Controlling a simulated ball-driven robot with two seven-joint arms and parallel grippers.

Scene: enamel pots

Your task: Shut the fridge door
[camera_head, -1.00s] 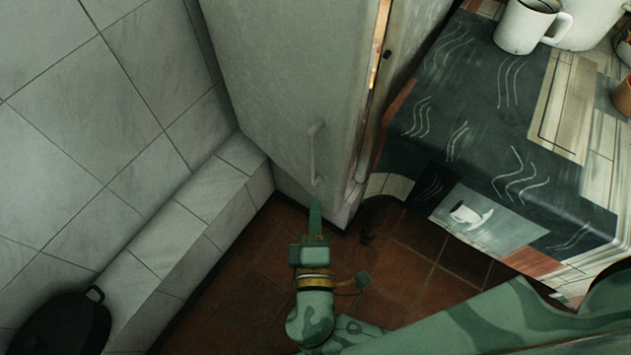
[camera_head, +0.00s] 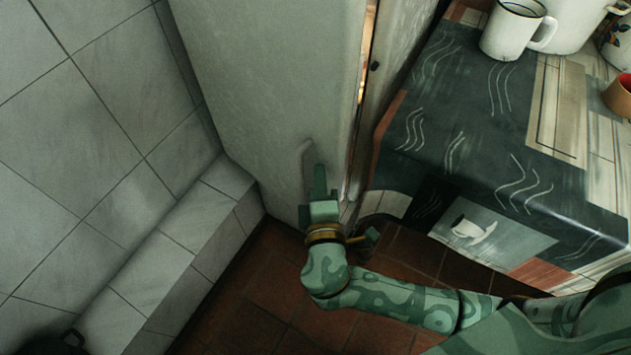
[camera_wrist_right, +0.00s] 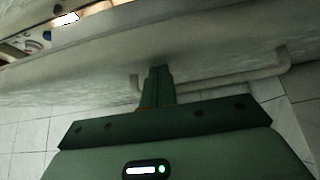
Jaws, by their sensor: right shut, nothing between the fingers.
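The pale fridge door (camera_head: 265,75) stands slightly ajar, with a narrow lit gap (camera_head: 366,50) along its right edge. Its bar handle (camera_head: 307,160) is on the lower front. My right gripper (camera_head: 320,172) is shut and empty, its fingertips against or just in front of the door beside the handle; I cannot tell if they touch. In the right wrist view the shut fingers (camera_wrist_right: 157,78) point at the door (camera_wrist_right: 210,45), overlapping the handle (camera_wrist_right: 270,72). Part of the lit interior (camera_wrist_right: 65,19) shows past the door's edge. My left gripper is out of view.
A counter with a dark patterned cloth (camera_head: 470,110) stands close right of the fridge, carrying a white mug (camera_head: 512,30) and pots. A tiled ledge (camera_head: 165,250) and wall lie left. A dark object (camera_head: 50,343) sits bottom left. Red floor tiles (camera_head: 240,305) are clear.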

